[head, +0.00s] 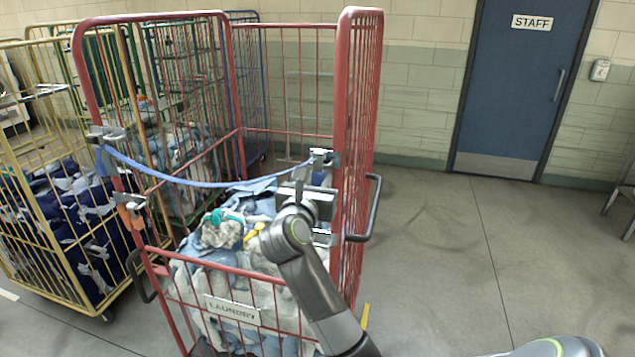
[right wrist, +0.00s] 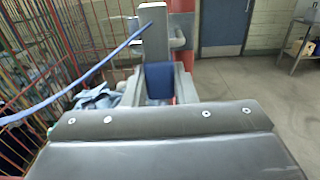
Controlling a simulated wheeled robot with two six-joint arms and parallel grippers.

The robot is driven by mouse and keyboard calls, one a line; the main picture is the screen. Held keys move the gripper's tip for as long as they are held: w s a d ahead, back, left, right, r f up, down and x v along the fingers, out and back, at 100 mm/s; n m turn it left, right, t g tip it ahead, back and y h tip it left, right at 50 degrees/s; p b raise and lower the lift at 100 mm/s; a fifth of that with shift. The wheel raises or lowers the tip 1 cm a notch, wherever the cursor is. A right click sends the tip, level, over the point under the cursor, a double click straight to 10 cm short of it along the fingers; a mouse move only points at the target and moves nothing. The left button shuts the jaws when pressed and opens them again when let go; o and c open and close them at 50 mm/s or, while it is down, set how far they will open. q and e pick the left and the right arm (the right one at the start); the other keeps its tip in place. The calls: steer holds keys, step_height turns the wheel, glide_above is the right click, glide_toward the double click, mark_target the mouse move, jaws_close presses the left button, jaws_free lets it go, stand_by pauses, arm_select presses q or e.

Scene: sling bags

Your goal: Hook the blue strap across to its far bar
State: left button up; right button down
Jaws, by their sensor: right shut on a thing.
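The blue strap (head: 205,183) runs from a grey bracket (head: 106,134) on the left front post of the red cage trolley across its open front, sagging a little. Its other end reaches the grey bracket (head: 322,158) on the right post. My right gripper (head: 308,186) is at that post, just below the bracket, shut on the strap's end. In the right wrist view, a blue piece (right wrist: 160,80) sits between the fingers, and the strap (right wrist: 85,75) rises from the left to grey metal ahead. I cannot tell whether it is seated on the bracket. My left gripper is not in view.
The red cage (head: 358,95) holds laundry (head: 225,235) and bears a LAUNDRY sign (head: 232,310). A lower left bracket (head: 130,202) has an orange piece. A yellow cage (head: 40,240) stands close at left. The floor (head: 450,260) at right is clear up to the blue door (head: 520,80).

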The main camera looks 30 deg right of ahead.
steer(key=shift+f+b, duration=0.65)
steer(key=shift+f, duration=0.35)
steer(key=c, duration=1.1)
jaws_free()
steer(key=shift+o, duration=0.3)
steer(key=o, duration=0.3)
steer(key=shift+o, duration=0.2)
steer(key=v, duration=0.7)
steer(key=shift+b, duration=0.35)
